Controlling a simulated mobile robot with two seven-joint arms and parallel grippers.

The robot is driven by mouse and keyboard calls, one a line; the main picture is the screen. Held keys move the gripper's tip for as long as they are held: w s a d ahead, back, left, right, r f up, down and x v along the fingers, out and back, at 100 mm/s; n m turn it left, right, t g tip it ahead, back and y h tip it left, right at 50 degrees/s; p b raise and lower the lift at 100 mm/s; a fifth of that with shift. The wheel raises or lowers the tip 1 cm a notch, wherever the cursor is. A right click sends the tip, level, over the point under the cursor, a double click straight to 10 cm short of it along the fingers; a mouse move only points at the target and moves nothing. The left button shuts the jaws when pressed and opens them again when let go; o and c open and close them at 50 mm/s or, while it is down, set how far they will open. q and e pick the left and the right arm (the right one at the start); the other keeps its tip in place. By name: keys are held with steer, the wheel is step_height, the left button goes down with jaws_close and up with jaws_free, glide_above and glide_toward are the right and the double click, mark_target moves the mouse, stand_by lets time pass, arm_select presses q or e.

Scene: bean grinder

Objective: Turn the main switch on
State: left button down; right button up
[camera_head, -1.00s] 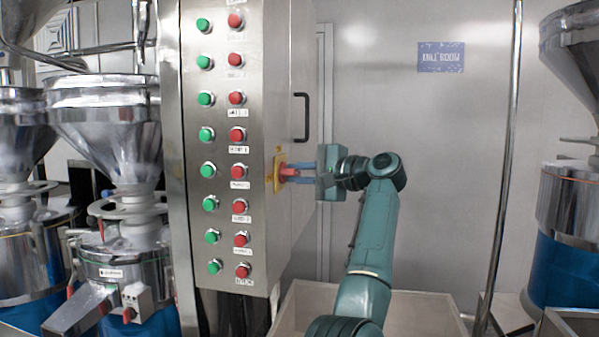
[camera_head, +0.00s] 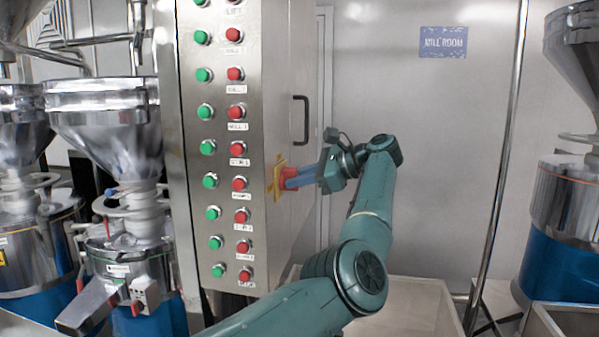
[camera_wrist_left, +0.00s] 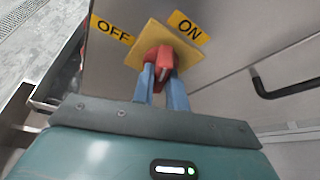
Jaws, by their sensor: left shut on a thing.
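The main switch is a red knob (camera_head: 288,178) on a yellow plate (camera_head: 275,182), on the right side face of the steel cabinet. In the left wrist view the red knob (camera_wrist_left: 160,62) stands in front of the tilted yellow plate (camera_wrist_left: 150,40), between a yellow OFF label (camera_wrist_left: 112,30) and a yellow ON label (camera_wrist_left: 186,27). My left gripper (camera_head: 294,178) is shut on the knob, with one blue finger on each side of it. The fingers hide part of the knob, and I cannot tell exactly which label it points to. My right gripper is not in view.
The cabinet front (camera_head: 225,130) carries columns of green and red buttons. A black handle (camera_head: 301,119) is on its side, above the switch. Steel hoppers (camera_head: 105,110) stand left and right.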

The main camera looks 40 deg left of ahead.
arm_select(q)
steer(key=shift+w+a+m+g+h, duration=0.1)
steer(key=shift+m+g+h, duration=0.2)
steer(key=shift+m+g, duration=0.35)
steer(key=shift+m, duration=0.45)
steer(key=c, duration=1.4)
jaws_free()
